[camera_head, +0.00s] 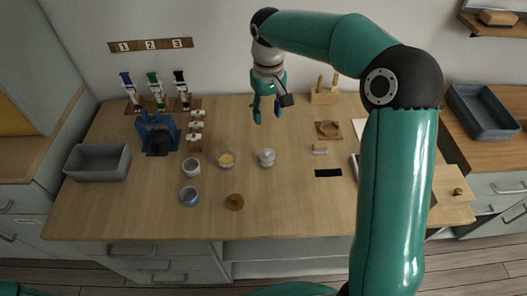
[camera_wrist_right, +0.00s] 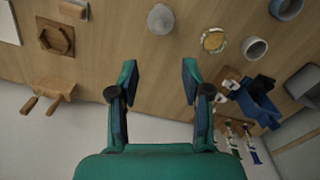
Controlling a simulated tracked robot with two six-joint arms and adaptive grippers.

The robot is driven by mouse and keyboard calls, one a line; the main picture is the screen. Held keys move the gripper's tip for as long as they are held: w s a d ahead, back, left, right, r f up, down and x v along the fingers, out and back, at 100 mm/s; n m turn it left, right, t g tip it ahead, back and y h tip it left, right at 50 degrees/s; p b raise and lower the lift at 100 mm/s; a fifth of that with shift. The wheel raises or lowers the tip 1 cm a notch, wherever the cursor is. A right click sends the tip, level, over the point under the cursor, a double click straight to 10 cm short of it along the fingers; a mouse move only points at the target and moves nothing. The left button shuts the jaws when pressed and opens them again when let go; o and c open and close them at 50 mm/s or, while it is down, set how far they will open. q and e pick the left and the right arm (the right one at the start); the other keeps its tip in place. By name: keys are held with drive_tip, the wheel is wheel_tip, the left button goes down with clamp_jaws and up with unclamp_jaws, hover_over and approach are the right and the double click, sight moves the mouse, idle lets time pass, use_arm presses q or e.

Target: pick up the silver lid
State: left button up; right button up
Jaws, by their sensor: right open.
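The silver lid (camera_head: 266,157) looks like a small, rounded, pale grey piece on the middle of the wooden table (camera_head: 290,205). It also shows at the top of the right wrist view (camera_wrist_right: 160,18). My right gripper (camera_head: 267,116) hangs above the back of the table, behind the lid and apart from it. In the right wrist view its two fingers (camera_wrist_right: 158,72) are spread with nothing between them. My left gripper is not in view.
Left of the lid are a bowl with yellow contents (camera_head: 225,159), a white cup (camera_head: 192,168) and a blue-grey cup (camera_head: 189,196). A brown round piece (camera_head: 234,202) lies in front. A grey bin (camera_head: 98,162) stands far left. A small brush-like piece (camera_head: 320,148) lies right.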

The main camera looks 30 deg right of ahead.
hover_over(267, 149)
drive_tip(key=f, duration=0.9)
drive_tip(key=shift+w+f, duration=0.2)
drive_tip(key=shift+f, duration=0.1)
drive_tip(key=f, duration=0.1)
drive_tip(key=f+p, duration=0.1)
drive_tip(key=f, duration=0.1)
drive_tip(key=f+p, duration=0.1)
drive_tip(key=shift+s+f, duration=0.3)
drive_tip(key=shift+s, duration=0.05)
drive_tip(key=shift+f, duration=0.3)
drive_tip(key=shift+w, duration=0.1)
drive_tip(key=c, duration=0.9)
drive_tip(key=shift+r, duration=0.15)
clamp_jaws()
